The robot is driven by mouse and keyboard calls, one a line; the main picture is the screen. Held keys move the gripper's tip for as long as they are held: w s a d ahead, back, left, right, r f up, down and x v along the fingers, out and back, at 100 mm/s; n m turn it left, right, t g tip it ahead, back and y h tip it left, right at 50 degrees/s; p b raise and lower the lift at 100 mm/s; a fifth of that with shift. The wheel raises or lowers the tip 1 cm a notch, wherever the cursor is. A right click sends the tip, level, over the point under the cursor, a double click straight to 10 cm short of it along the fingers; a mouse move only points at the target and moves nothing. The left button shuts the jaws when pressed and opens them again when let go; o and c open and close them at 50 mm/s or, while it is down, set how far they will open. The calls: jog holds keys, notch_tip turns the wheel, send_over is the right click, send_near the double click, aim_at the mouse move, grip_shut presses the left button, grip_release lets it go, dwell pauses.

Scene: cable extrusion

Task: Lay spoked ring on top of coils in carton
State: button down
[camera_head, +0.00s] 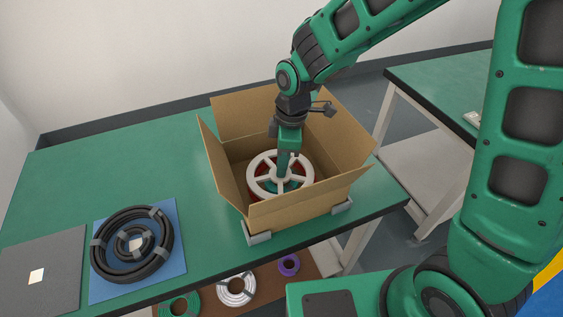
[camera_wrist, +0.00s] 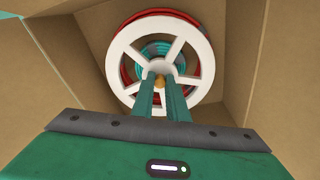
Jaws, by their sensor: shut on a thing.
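The white spoked ring (camera_head: 264,189) is inside the open carton (camera_head: 310,203), above red and teal coils (camera_head: 292,186). In the wrist view the ring (camera_wrist: 122,52) covers the coils, and red (camera_wrist: 126,76) and teal (camera_wrist: 153,50) show between its spokes. My gripper (camera_head: 283,172) reaches down into the carton, with its fingers (camera_wrist: 162,90) shut on the ring near its hub. The ring looks about level. I cannot tell whether it touches the coils below.
Black coils (camera_head: 107,262) lie on a blue mat (camera_head: 178,262) at left. Several coils, including a green one (camera_head: 180,306), lie on a lower shelf. The green table (camera_head: 110,165) is clear behind.

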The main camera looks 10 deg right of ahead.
aim_at(288, 172)
jog(key=shift+f, duration=0.6)
jog(key=c, duration=1.7)
grip_release()
jog(key=shift+c, duration=0.2)
jog(key=shift+r, duration=0.1)
jog(key=shift+r, duration=0.35)
notch_tip(288, 172, up, 12)
jog(key=d, duration=0.1)
jog(key=shift+d+r, duration=0.15)
jog(key=shift+d, duration=0.1)
